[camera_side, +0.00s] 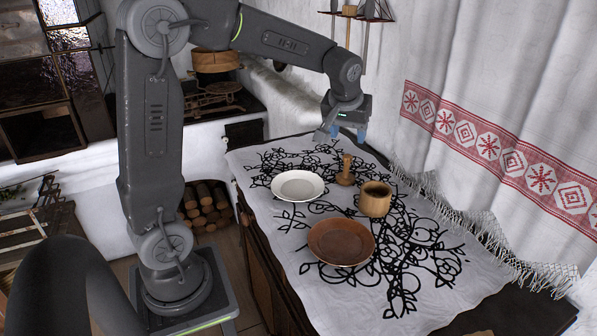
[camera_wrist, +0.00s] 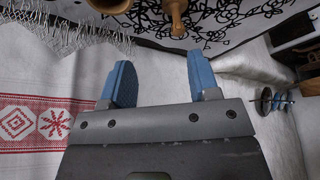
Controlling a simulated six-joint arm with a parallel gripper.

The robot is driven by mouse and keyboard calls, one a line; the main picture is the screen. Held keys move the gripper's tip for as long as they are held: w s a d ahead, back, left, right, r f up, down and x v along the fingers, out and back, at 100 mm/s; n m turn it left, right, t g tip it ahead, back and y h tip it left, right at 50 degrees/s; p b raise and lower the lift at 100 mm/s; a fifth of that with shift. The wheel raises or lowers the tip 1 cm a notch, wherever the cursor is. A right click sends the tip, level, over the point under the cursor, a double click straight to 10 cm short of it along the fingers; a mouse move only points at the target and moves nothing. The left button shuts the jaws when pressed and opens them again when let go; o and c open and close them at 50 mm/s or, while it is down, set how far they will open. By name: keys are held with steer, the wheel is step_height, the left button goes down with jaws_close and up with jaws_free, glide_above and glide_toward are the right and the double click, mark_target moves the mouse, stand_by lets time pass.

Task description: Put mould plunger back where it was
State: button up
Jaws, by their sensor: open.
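The wooden mould plunger (camera_side: 346,172), with a round base and an upright handle, stands on the cloth between the white plate (camera_side: 297,186) and the wooden cup-like mould (camera_side: 375,201). In the wrist view the plunger (camera_wrist: 176,18) shows at the top edge, partly cut off, and the mould (camera_wrist: 110,4) is beside it. My gripper (camera_side: 347,133) is open and empty, above the far end of the table and a little behind the plunger. Its blue fingers (camera_wrist: 162,78) are wide apart in the wrist view, with nothing between them.
A brown plate (camera_side: 341,244) lies nearer the front. The white cloth (camera_side: 300,262) with a black pattern covers the table. A white curtain with a red band (camera_side: 500,130) hangs along the right side. The cloth at the front right is clear.

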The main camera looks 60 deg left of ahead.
steer(key=s+d+m+t+h, duration=0.1)
steer(key=s+d+m, duration=0.3)
steer(key=s+d, duration=0.3)
steer(key=s+d+r+m+t+h, duration=0.1)
steer(key=s+d+m, duration=0.3)
steer(key=s, duration=1.1)
steer(key=d, duration=0.3)
steer(key=shift+d+h, duration=0.2)
steer(key=shift+h, duration=0.2)
